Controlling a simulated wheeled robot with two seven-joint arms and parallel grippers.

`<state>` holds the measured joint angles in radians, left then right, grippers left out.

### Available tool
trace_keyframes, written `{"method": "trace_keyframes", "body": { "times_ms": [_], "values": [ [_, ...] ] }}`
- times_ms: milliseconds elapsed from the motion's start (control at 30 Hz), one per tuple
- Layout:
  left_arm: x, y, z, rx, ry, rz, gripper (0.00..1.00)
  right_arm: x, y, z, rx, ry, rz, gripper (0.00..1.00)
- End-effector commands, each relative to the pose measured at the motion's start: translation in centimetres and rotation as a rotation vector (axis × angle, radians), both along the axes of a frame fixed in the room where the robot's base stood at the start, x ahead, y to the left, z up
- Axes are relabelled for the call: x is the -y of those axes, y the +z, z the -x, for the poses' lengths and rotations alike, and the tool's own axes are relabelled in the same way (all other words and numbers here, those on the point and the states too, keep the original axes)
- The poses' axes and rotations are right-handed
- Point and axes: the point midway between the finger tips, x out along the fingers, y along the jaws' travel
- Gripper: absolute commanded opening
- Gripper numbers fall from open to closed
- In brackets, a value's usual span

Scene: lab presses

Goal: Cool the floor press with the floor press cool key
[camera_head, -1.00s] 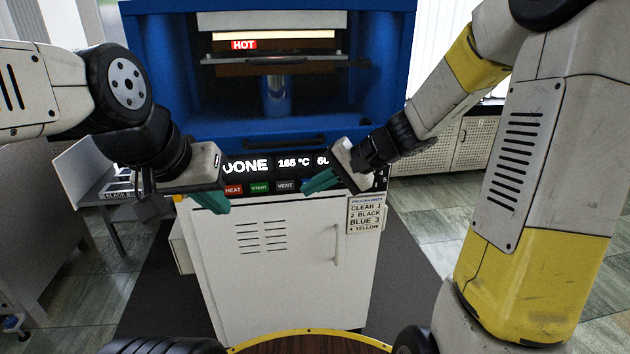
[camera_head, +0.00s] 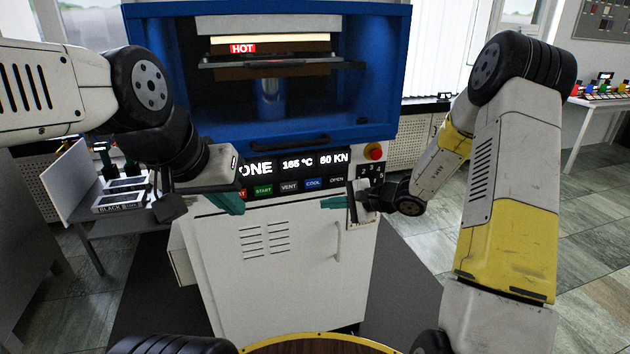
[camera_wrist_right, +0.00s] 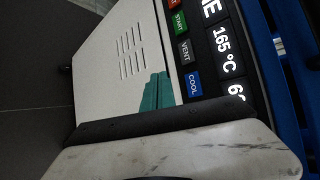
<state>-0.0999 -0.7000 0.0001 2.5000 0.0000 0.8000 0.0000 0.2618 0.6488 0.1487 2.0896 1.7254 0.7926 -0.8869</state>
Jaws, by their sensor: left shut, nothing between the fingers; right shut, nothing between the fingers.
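The floor press (camera_head: 160,70) is a blue frame on a white cabinet, with a red HOT label between its plates. Its display (camera_head: 300,163) reads 165 °C and 60 KN, with a word ending in ONE partly hidden. The blue COOL key (camera_head: 313,184) sits in the key row between VENT and OPEN; it also shows in the right wrist view (camera_wrist_right: 194,84). My right gripper (camera_head: 334,202) is shut and empty, its green fingertips just below and right of the COOL key, apart from it as far as I can tell. My left gripper (camera_head: 228,203) is shut and empty, left of START and covering the HEAT key area.
A red stop button (camera_head: 374,151) is right of the display. A grey side table (camera_head: 130,223) with black-labelled trays stands at the left. A white table (camera_head: 600,103) with coloured items is at the far right. Floor is clear right of the press.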

Motion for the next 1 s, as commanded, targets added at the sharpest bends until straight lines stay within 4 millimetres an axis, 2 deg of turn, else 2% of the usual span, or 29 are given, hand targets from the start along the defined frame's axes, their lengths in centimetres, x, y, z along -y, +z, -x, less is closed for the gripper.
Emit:
{"method": "trace_keyframes", "body": {
  "times_ms": [233, 700, 1000],
  "values": [
    [0.0, 0.0, 0.0, 0.000, 0.000, 0.000, 0.00, -0.5, 0.0, -1.4, 0.002, 0.001, 0.001, 0.00],
    [0.0, 0.0, 0.0, 0.000, 0.000, 0.000, 0.00, -2.4, 0.0, -7.2, 0.001, 0.001, 0.000, 0.00],
    [0.0, 0.0, 0.0, 0.000, 0.000, 0.000, 0.00, -2.8, 0.0, -8.4, 0.000, 0.001, 0.001, 0.00]
  ]
}}
